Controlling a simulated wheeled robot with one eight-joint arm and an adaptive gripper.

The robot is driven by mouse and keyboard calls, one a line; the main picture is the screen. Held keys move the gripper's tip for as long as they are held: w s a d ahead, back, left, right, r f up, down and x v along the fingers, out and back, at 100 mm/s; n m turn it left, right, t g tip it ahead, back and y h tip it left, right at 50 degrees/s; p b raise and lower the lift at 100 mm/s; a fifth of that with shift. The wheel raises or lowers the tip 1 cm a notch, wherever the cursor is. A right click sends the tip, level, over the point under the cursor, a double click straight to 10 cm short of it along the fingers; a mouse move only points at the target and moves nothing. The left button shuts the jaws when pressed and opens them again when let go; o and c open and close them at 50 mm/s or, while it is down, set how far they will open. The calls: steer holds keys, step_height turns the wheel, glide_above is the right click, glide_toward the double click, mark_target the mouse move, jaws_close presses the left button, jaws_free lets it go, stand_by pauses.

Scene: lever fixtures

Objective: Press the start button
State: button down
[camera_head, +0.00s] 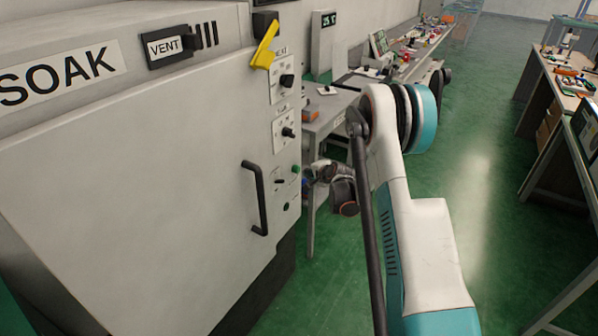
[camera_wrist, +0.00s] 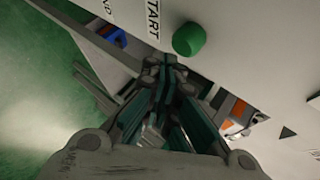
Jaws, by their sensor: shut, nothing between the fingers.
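The green start button (camera_wrist: 189,38) is a round knob on a pale panel in the wrist view, with the START label (camera_wrist: 153,18) to its left. In the head view the button (camera_head: 295,169) is small, low on the control strip at the right edge of the SOAK cabinet (camera_head: 130,180). My gripper (camera_wrist: 171,62) is shut and empty. Its fingertips appear just below and left of the button in the wrist view; I cannot tell whether they touch anything. In the head view my wrist is beside the strip, right of the button, and the fingers are hard to make out.
A black door handle (camera_head: 258,200) stands out left of the button. Dark knobs (camera_head: 288,132) sit above it, and a yellow lever (camera_head: 264,46) is at the cabinet's top. A workbench (camera_head: 335,110) stands behind my wrist. Green floor is open to the right.

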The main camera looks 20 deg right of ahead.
steer(key=shift+w+a, duration=0.25)
steer(key=shift+w, duration=0.1)
steer(key=shift+w+a, duration=0.35)
steer(key=shift+w, duration=0.1)
stand_by(1.1)
stand_by(0.4)
steer(key=shift+s+d, duration=0.6)
steer(key=shift+s, duration=0.2)
steer(key=s+d, duration=0.1)
steer(key=s, duration=0.1)
steer(key=s+d, duration=0.2)
stand_by(0.3)
stand_by(0.6)
